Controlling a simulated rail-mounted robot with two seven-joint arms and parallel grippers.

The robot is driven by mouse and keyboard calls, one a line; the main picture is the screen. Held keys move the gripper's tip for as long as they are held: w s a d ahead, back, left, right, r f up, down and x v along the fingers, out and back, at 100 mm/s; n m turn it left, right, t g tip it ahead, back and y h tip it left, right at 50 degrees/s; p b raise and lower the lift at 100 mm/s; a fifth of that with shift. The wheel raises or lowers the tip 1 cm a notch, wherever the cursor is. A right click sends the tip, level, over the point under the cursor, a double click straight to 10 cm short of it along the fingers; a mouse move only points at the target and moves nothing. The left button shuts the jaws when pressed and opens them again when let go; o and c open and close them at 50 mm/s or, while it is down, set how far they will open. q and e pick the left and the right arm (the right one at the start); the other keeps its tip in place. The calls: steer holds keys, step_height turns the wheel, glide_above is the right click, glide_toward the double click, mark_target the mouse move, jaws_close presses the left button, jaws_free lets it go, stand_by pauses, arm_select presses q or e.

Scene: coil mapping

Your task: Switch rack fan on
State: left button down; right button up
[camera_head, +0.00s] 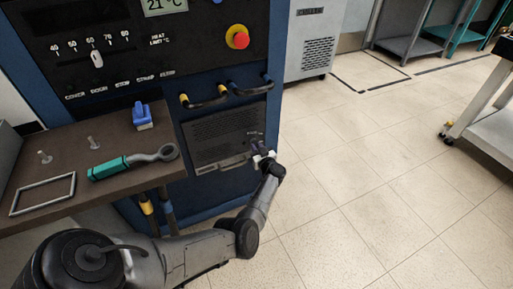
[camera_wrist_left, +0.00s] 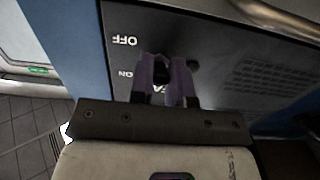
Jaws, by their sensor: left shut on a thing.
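The rack's lower dark fan panel (camera_head: 215,130) has a grille and sits in the blue rack in the head view. My left gripper (camera_head: 261,159) is at the panel's lower right. In the left wrist view, the purple-grey fingers of my left gripper (camera_wrist_left: 167,80) are shut on the dark fan switch (camera_wrist_left: 161,72), which shows between them. An upside-down OFF label (camera_wrist_left: 124,40) and a smaller ON label (camera_wrist_left: 126,74) are printed beside the switch; another label is partly hidden by the fingers. I cannot tell which label the switch points to. My right gripper is in neither view.
A brown shelf (camera_head: 75,146) at the left bears a teal-handled wrench (camera_head: 125,163), a metal frame (camera_head: 43,195) and a blue block (camera_head: 142,117). The tiled floor (camera_head: 350,170) at right is clear.

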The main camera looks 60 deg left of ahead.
mark_target(255, 143)
arm_select(q)
step_height(255, 143, up, 3)
steer(key=h+p, duration=0.6)
steer(key=p, duration=0.7)
steer(key=shift+f+g, duration=0.1)
steer(key=shift+g, duration=0.3)
steer(key=shift+h+p, duration=0.45)
steer(key=shift+h, duration=0.25)
steer(key=shift+a+h, duration=0.15)
steer(key=shift+h, duration=0.75)
steer(key=shift+r+h, duration=0.2)
steer(key=shift+h, duration=0.1)
steer(key=c, duration=1.1)
jaws_free()
steer(key=shift+r, duration=0.1)
